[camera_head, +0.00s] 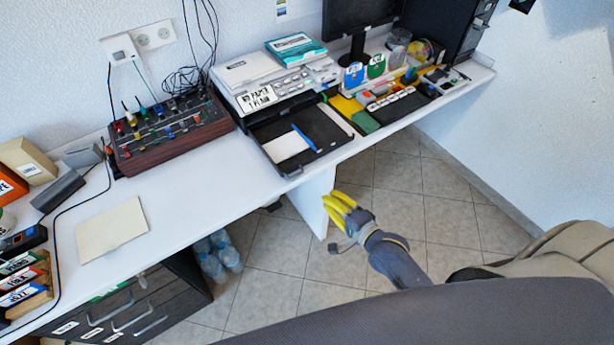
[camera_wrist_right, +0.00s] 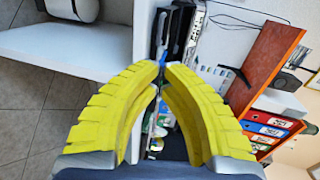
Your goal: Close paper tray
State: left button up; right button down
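The paper tray (camera_head: 328,152) is black and sticks out of the front of the printer (camera_head: 262,82) on the white desk. White paper and a blue pen lie in it. In the right wrist view, part of the dark tray and the blue pen show beyond my fingertips. My right gripper (camera_head: 333,203) has yellow fingers and is in front of the desk, below and to the right of the tray, apart from it. In the right wrist view (camera_wrist_right: 161,70) its fingertips are together, with nothing seen held. My left gripper is not in view.
A wooden-sided mixer (camera_head: 172,132) with cables stands left of the printer. An organizer (camera_head: 385,102) with stationery stands to the right. The white desk (camera_head: 190,200) has its front edge near my gripper. Floor space in front of the tray is clear.

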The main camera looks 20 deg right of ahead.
aim_at(301, 173)
jog(key=x, duration=1.4)
jog(key=shift+f, duration=0.1)
